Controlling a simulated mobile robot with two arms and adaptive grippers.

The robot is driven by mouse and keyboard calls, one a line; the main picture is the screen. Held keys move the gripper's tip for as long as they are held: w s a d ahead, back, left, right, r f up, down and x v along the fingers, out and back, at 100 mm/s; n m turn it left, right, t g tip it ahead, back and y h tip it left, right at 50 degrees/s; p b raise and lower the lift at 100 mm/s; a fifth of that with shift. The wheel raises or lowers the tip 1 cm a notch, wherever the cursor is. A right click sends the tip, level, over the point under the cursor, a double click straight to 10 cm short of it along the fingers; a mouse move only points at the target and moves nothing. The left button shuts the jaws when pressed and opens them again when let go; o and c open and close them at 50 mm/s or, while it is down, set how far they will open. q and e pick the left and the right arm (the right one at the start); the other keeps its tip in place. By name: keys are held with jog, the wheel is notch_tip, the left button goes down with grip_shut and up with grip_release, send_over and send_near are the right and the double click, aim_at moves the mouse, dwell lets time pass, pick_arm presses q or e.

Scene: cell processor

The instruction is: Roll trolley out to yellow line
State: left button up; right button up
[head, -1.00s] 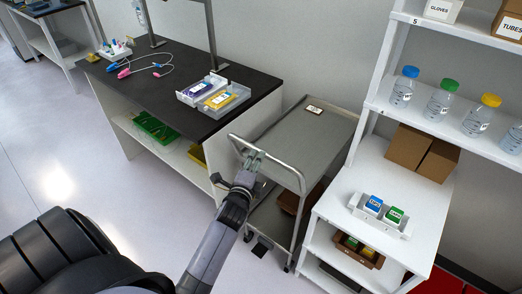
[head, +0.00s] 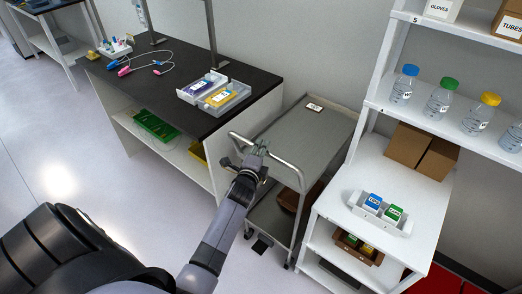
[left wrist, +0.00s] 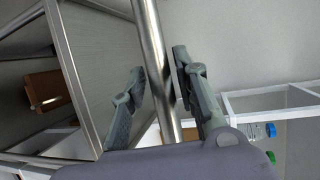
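The grey metal trolley (head: 318,138) stands between the black-topped bench and the white shelving, its tubular push handle (head: 287,164) facing me. A small label plate lies on its top tray, and a brown box shows on its lower shelf. My left gripper (head: 258,149) is at the handle's bar. In the left wrist view the steel handle bar (left wrist: 158,65) runs between the two fingers of the left gripper (left wrist: 158,75). The fingers stand apart, with a gap visible on the left side of the bar; contact on the right side is unclear. The yellow line and my right gripper are not in view.
The bench (head: 185,95) stands close on the trolley's left, with blue and yellow boxes in trays on top. White shelving (head: 395,180) with bottles, cartons and a small rack stands close on its right. A wall is behind. Pale floor (head: 60,150) at left is clear.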

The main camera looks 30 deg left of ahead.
pick_arm(q)
grip_shut()
dwell(0.7)
